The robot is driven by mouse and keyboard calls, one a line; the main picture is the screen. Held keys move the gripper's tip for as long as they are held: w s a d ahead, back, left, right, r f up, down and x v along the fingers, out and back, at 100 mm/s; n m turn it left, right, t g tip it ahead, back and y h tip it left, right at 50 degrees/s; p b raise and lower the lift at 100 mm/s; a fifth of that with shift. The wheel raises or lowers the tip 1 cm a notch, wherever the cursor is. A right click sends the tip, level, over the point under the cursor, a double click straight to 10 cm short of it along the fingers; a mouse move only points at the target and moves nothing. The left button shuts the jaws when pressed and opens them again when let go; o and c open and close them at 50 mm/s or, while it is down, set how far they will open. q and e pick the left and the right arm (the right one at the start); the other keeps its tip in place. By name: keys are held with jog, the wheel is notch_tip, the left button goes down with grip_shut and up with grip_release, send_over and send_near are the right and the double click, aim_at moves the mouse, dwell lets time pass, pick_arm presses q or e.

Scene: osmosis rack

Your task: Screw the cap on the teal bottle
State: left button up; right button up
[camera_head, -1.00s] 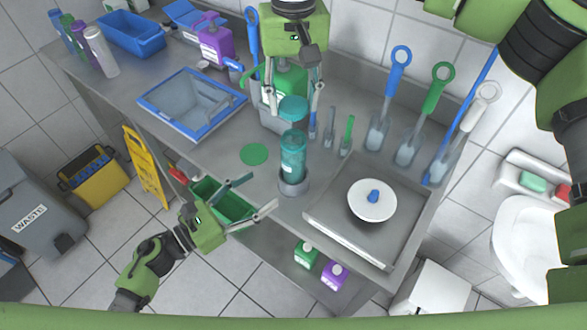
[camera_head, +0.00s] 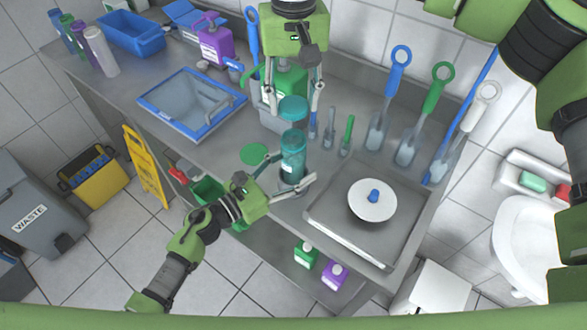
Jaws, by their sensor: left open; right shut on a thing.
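The teal bottle (camera_head: 292,163) stands upright on the steel counter, its base in a grey ring-shaped holder that is now mostly hidden by my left gripper. My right gripper (camera_head: 294,108) comes down from the top and is shut on the cap, one finger on each side. My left gripper (camera_head: 291,183) is low at the front of the bottle, open, with its fingers spread around the lower part; contact is not clear.
A grey tray (camera_head: 330,229) with a white lid (camera_head: 372,200) lies right of the bottle. Several scoops stand behind it. A purple bottle (camera_head: 214,43) stands farther back.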

pick_arm(q)
jog(key=shift+w+d, duration=0.15)
jog(key=shift+d, duration=0.05)
jog(key=c, duration=1.7)
jog(key=shift+c, duration=0.2)
pick_arm(e)
jog(key=shift+f, duration=2.45)
jog(key=shift+f, duration=0.1)
jog(key=shift+f, duration=0.8)
pick_arm(q)
grip_shut()
pick_arm(e)
jog(key=shift+f, duration=0.55)
